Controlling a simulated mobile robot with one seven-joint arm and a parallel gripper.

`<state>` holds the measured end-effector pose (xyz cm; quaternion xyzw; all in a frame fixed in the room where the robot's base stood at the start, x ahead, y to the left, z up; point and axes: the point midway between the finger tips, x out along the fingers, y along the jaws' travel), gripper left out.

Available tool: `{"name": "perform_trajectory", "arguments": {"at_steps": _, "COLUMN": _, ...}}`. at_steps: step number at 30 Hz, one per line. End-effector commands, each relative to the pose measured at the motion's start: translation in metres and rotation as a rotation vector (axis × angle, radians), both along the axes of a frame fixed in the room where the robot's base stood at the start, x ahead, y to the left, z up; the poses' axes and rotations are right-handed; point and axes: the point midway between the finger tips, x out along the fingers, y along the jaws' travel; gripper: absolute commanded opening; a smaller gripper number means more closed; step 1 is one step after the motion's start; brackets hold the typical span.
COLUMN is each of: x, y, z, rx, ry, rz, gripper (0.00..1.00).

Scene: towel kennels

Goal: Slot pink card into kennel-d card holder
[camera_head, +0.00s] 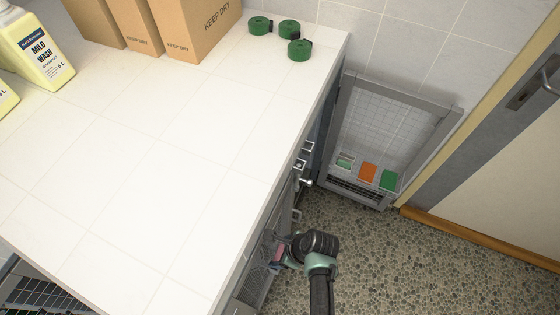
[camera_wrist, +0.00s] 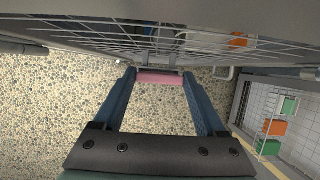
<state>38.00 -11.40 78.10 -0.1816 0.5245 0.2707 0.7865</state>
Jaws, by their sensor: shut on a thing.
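The pink card (camera_wrist: 160,78) is held edge-on between the fingertips of my gripper (camera_wrist: 160,76), close to a wire-mesh kennel door (camera_wrist: 110,40) in the wrist view. Grey metal parts (camera_wrist: 180,50) of the door front show just beyond the card. I cannot tell whether the card touches them or sits in a holder. In the head view my gripper (camera_head: 277,254) is low beside the counter's kennel front, with a bit of the pink card (camera_head: 277,257) showing. No kennel letter is readable.
An open mesh door (camera_head: 385,125) at the right carries an orange card (camera_head: 368,172) and a green card (camera_head: 389,180). Latches (camera_head: 304,183) stick out of the kennel front. The white counter (camera_head: 150,150) overhangs on the left. Pebbled floor (camera_head: 390,260) is clear to the right.

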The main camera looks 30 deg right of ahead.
Motion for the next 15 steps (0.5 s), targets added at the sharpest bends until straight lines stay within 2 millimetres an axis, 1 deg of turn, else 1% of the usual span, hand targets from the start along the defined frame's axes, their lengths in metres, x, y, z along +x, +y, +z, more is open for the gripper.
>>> {"name": "perform_trajectory", "arguments": {"at_steps": 15, "x": 0.0, "y": 0.0, "z": -0.014, "rx": 0.0, "ry": 0.0, "rz": 0.0, "gripper": 0.0}}
